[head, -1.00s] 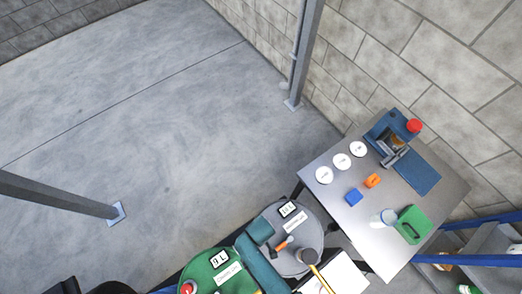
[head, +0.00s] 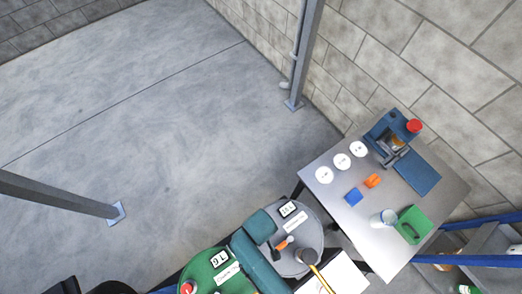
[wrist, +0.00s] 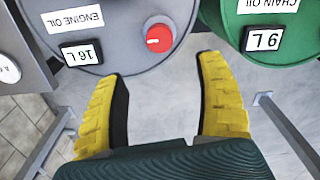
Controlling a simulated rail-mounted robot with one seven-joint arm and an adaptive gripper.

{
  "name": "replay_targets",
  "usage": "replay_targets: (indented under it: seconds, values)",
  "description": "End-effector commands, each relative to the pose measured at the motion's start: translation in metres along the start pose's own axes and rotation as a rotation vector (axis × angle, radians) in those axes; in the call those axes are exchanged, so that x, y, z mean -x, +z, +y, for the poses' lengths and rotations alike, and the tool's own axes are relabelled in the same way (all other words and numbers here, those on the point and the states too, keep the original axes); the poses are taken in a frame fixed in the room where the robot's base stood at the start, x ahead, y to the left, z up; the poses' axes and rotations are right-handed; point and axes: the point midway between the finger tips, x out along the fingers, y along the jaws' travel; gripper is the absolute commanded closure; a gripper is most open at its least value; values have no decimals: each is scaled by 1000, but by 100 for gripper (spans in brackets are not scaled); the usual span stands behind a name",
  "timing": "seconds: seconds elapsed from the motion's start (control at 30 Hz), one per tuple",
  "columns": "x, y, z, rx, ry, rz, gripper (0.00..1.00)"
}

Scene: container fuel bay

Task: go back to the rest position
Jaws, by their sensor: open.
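My gripper (wrist: 163,75) shows in the wrist view with its two yellow fingers spread wide apart and nothing between them. Beyond the fingertips are a grey drum (wrist: 85,20) labelled engine oil, 16 L, and a green drum (wrist: 260,45) labelled chain oil, 9 L. Both labels appear upside down there. In the head view my teal arm links reach over the grey drum (head: 312,222) and the green drum (head: 205,284) at the bottom.
A metal table (head: 335,210) at right holds white discs (head: 341,160), a blue cube (head: 354,197), an orange block (head: 372,181), a clear cup (head: 388,216), a green container (head: 413,224) and a blue device (head: 385,135). The floor (head: 150,130) at left is open. A post (head: 302,55) stands behind.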

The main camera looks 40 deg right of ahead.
Motion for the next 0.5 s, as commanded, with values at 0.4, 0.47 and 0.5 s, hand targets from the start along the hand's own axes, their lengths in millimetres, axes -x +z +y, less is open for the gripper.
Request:
replay_targets:
  seconds: [0.4, 0.47, 0.5]
  values:
    - [2, -4, -1, 4, 1, 7, 29]
    - [12, -26, -1, 10, 4, 44, 29]
    - [24, -45, -1, 14, 7, 84, 29]
